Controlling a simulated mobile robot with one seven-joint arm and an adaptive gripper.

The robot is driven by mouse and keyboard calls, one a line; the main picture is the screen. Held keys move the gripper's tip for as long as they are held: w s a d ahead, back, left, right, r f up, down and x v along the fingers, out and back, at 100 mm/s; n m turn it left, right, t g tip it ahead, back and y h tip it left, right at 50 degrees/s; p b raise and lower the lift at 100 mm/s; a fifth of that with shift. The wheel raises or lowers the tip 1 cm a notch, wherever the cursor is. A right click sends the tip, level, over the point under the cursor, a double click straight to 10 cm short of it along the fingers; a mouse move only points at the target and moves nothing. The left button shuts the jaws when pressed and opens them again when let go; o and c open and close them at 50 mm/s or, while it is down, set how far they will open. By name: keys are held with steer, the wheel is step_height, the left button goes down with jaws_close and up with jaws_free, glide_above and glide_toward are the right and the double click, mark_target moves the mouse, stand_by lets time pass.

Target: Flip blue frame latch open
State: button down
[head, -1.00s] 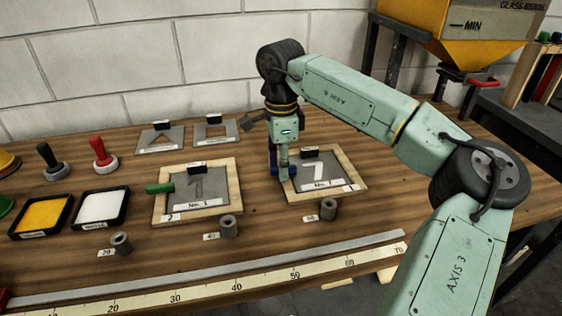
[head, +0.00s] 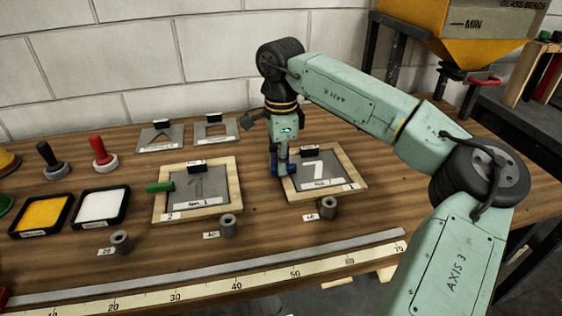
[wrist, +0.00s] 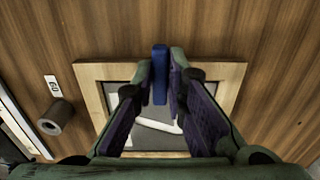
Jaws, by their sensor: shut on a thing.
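The blue latch (wrist: 160,76) lies across one side of the right-hand wooden frame (wrist: 95,75). In the head view, blue (head: 291,168) shows at the left side of that frame (head: 352,180). My gripper (head: 281,172) points down there, its fingers covering much of the latch. In the wrist view, my gripper's (wrist: 161,78) two fingers stand on either side of the latch, shut on it.
A second wooden frame (head: 160,205) with a green latch (head: 159,188) lies to the left. Grey cylinders (head: 328,206) stand in front of the frames. Two stencil plates (head: 212,132) lie behind. A long ruler (head: 240,281) runs along the front.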

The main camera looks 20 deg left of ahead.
steer(key=shift+m, duration=0.3)
steer(key=m+b, duration=0.2)
steer(key=m, duration=0.1)
steer(key=shift+w+f+m, duration=0.1)
steer(key=shift+w+m, duration=0.05)
steer(key=shift+m, duration=0.15)
steer(key=m+b, duration=0.1)
steer(key=m, duration=0.3)
steer(key=shift+w+m, duration=0.1)
steer(key=shift+m, duration=0.2)
steer(key=m+b, duration=0.1)
steer(key=m, duration=0.3)
steer(key=shift+w, duration=0.1)
steer(key=m+b, duration=0.1)
steer(key=m, duration=0.4)
steer(key=shift+w+d, duration=0.1)
steer(key=c, duration=1.6)
jaws_free()
